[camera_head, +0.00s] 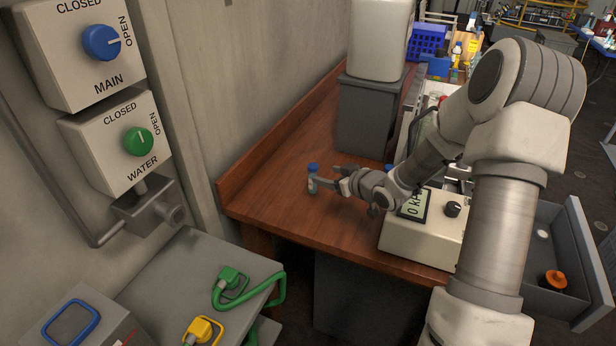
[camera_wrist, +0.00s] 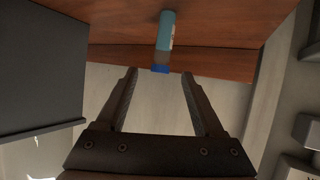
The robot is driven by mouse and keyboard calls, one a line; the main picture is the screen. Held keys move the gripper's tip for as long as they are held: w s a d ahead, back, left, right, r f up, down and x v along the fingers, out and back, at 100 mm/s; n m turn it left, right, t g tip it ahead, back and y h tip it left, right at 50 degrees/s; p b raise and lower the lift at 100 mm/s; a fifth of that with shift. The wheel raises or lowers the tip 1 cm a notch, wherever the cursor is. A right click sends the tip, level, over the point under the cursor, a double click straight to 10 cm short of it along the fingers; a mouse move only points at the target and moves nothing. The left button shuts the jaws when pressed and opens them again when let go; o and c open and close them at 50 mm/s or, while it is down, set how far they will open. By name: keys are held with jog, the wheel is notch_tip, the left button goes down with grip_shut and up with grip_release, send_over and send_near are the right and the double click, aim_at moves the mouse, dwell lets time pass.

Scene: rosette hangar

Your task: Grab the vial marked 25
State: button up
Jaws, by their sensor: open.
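A small vial (camera_head: 312,182) with a blue cap stands upright on the wooden table near its left side. It also shows in the wrist view (camera_wrist: 166,34), where the picture is upside down and the cap points toward my gripper. Its label is too small to read. My gripper (camera_head: 328,175) is open and empty, just right of the vial in the head view. In the wrist view the gripper's fingers (camera_wrist: 159,74) are spread, and the vial is in line with the gap. A second blue cap (camera_head: 389,168) shows partly behind my arm; its body is hidden.
A scale (camera_head: 412,240) with a display stands right of my gripper. A grey bin (camera_head: 368,118) bearing a white container (camera_head: 380,40) stands behind. The wall rises at the left. An open drawer (camera_head: 570,230) is at the right. The table's front left is clear.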

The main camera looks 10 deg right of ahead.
aim_at(316, 174)
jog(key=shift+a+f+y, duration=0.25)
jog(key=shift+f+y, duration=0.05)
jog(key=shift+f, duration=0.4)
jog(key=shift+w+a+f+t, duration=0.15)
jog(key=shift+w+t, duration=0.1)
jog(key=shift+t, duration=0.05)
jog(key=x, duration=0.7)
jog(key=shift+w+r, duration=0.2)
jog(key=shift+r, duration=0.05)
grip_shut()
